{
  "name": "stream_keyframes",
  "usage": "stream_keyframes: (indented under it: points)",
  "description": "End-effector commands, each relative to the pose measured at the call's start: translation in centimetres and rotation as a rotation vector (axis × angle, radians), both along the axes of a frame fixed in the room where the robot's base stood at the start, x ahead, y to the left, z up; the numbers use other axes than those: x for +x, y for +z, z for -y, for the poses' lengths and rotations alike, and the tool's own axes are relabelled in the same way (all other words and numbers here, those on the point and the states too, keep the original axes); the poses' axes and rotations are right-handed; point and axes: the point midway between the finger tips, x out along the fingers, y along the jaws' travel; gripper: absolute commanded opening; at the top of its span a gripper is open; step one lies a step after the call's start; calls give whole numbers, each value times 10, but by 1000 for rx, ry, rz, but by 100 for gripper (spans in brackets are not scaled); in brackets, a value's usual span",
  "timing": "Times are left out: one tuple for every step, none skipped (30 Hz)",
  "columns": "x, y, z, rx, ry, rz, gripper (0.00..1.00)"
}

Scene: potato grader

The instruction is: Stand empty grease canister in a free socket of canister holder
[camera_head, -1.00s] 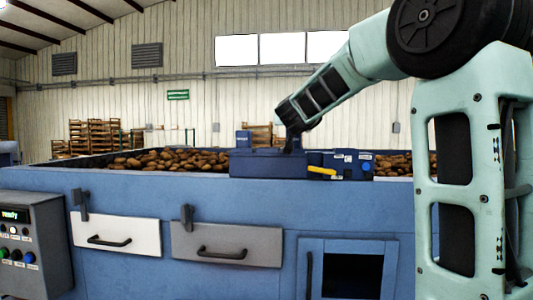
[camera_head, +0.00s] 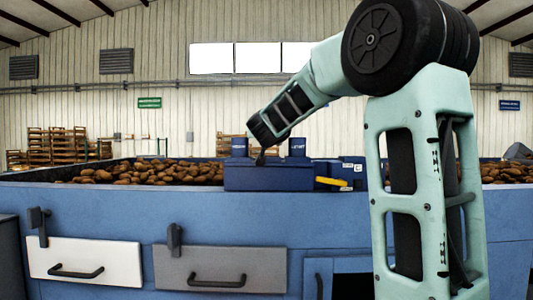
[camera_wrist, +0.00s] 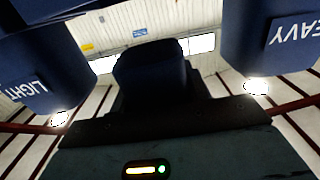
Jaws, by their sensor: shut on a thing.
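The canister holder (camera_head: 250,180) is a dark blue box on the machine's top edge in the head view. Two blue canisters stand in it, one left (camera_head: 239,147) and one right (camera_head: 297,147). The wrist view shows them near: the left one reads LIGHT (camera_wrist: 30,75), the right one HEAVY (camera_wrist: 275,55). A dark blue canister (camera_wrist: 152,75) stands between them, in front of my gripper; no label shows on it. My gripper (camera_head: 262,157) is shut on this canister, at the holder's middle. Its lower end and the socket are hidden.
A yellow item (camera_head: 332,184) and blue boxes (camera_head: 352,172) lie right of the holder. Potatoes (camera_head: 150,172) fill the bed behind. Below are a white drawer (camera_head: 105,257) and a grey drawer (camera_head: 225,262). My arm hides part of the right side.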

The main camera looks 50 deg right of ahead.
Motion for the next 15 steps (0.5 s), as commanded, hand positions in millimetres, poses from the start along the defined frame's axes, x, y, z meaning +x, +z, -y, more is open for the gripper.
stream_keyframes:
  points:
    - [0, -6, 0, -1, -1, -1, 23]
    - [0, -8, 0, -1, -1, -1, 23]
    - [0, -11, 0, 0, 0, 0, 23]
    - [0, -14, 0, 0, 0, -1, 23]
    - [0, -18, 0, 1, 0, -2, 23]
    - [0, -24, 0, -1, 0, -2, 23]
    - [0, -28, 0, 0, 0, -1, 23]
    - [0, -33, 0, 0, 0, -4, 23]
    - [0, -38, 0, 0, -1, -3, 23]
    - [0, -41, 0, -1, 0, -2, 23]
    - [0, -44, 0, 0, -1, -1, 23]
    - [0, -46, 0, 0, 0, -1, 23]
    - [0, -47, 0, 0, 0, 0, 23]
    - [0, -47, 0, -1, 1, 1, 23]
    - [0, -47, 0, 0, 1, 1, 23]
